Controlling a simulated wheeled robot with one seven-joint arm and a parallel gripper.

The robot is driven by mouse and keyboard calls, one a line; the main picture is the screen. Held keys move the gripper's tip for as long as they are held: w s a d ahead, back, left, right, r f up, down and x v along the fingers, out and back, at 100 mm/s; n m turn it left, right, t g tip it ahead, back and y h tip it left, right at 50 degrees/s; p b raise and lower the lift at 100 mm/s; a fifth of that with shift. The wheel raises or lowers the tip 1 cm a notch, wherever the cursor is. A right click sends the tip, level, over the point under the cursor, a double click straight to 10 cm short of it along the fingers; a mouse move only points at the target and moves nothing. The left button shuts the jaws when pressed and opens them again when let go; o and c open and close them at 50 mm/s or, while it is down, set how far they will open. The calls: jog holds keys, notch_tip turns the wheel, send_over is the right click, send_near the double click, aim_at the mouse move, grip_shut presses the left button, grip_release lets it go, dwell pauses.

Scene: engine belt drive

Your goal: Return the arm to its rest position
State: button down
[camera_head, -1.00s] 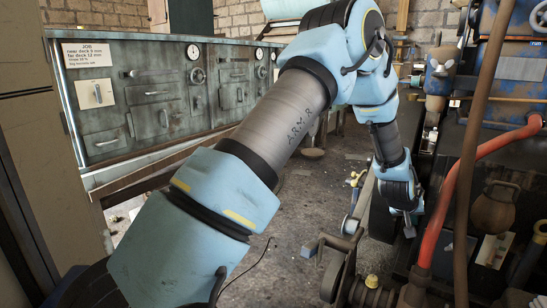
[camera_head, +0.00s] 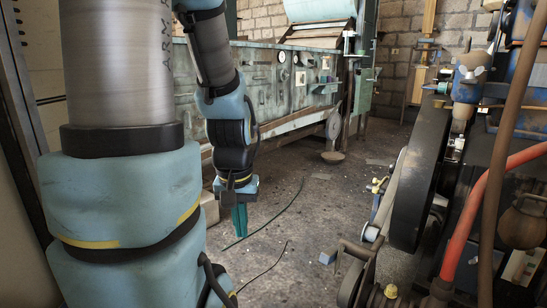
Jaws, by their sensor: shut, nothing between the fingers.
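My blue arm stands upright along the left side of the camera view, folded, with its forearm hanging down. My gripper (camera_head: 240,222) points down at the end of it, left of the picture's middle, over open floor. Its teal fingers look closed together with nothing seen between them. The gripper is well apart from the engine's belt drive, whose large black wheel (camera_head: 415,180) stands on the right.
A green metal workbench (camera_head: 290,90) with dials runs behind the arm. A red hose (camera_head: 475,215) and a brown pipe (camera_head: 508,150) cross the right side.

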notch_tip(320, 180, up, 28)
jog(key=p, duration=2.7)
jog(key=shift+w+r, duration=0.2)
jog(key=shift+r, duration=0.05)
